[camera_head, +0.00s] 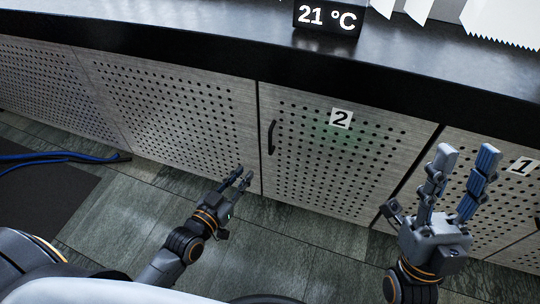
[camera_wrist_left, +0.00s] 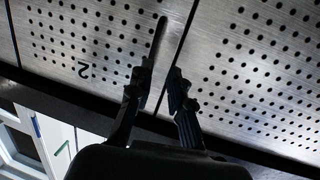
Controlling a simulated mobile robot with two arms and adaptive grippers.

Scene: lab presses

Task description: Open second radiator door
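The second radiator door (camera_head: 335,165) is a grey perforated panel with a white "2" label (camera_head: 341,118) and a faint green glow beside it. It looks closed. Its black vertical handle (camera_head: 271,137) is near the left edge. My left gripper (camera_head: 243,176) is low, left of and below the handle. In the left wrist view, my left gripper (camera_wrist_left: 161,68) has its fingers apart with nothing seen between them, and the handle (camera_wrist_left: 158,38) appears just beyond one fingertip; contact cannot be told. My right gripper (camera_head: 467,153) is open and empty before the door's right side and door 1.
A dark countertop (camera_head: 200,45) overhangs the doors, with a "21 °C" display (camera_head: 327,17) on it. Door 1 (camera_head: 500,200) is at the right; more perforated panels (camera_head: 175,105) are at the left. A blue cable (camera_head: 60,155) lies on the tiled floor.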

